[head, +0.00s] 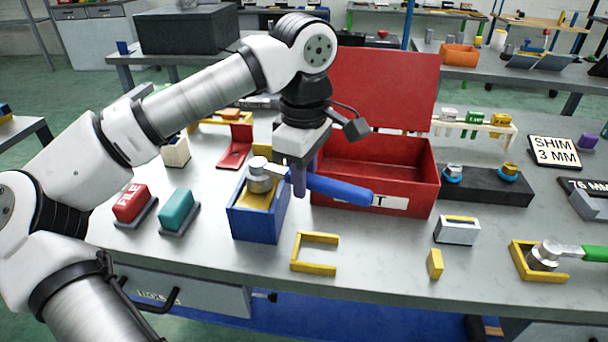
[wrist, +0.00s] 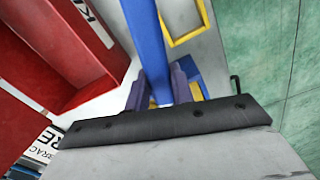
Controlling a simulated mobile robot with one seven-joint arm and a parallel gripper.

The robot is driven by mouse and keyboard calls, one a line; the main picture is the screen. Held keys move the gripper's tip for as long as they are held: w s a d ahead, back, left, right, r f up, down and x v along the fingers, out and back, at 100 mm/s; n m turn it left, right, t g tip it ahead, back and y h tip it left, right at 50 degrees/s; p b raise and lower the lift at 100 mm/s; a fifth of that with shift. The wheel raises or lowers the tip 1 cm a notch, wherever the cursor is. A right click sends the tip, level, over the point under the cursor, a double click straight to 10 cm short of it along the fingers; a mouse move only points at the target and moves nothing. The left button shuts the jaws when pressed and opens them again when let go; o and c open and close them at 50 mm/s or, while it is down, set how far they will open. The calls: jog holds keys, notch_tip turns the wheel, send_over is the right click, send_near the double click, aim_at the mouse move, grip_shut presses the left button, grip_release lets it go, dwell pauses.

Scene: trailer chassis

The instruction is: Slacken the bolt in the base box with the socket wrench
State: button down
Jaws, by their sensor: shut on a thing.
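The socket wrench has a blue handle (head: 340,188) and a round grey metal head (head: 261,178). Its head sits over the open top of the blue base box (head: 256,222), above a yellow part inside. The bolt is hidden, so I cannot tell whether the socket is fully on it. My gripper (head: 303,182) points down and is shut on the blue handle close to the head. The handle sticks out to the right, in front of the red box. In the wrist view the handle (wrist: 146,40) runs between my fingers (wrist: 162,88).
The open red box (head: 420,180) stands right behind the handle, close to it. A yellow bracket (head: 316,265) lies in front on the grey table. A green-handled wrench (head: 545,256) rests in a yellow holder at right. Red (head: 131,203) and teal (head: 177,210) blocks stand left.

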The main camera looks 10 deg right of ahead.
jog(key=shift+w+d+n, duration=0.35)
jog(key=shift+w+n, duration=0.2)
jog(key=shift+n, duration=0.25)
jog(key=shift+w, duration=0.1)
jog(key=shift+w+d+n, duration=0.25)
jog(key=shift+w+n, duration=0.35)
jog(key=shift+n, duration=0.3)
jog(key=shift+s+a+r, duration=0.1)
jog(key=shift+s, duration=0.15)
jog(key=shift+r, duration=0.1)
jog(key=shift+m, duration=0.3)
notch_tip(320, 180, up, 6)
jog(key=p, duration=0.4)
jog(key=shift+p, duration=0.3)
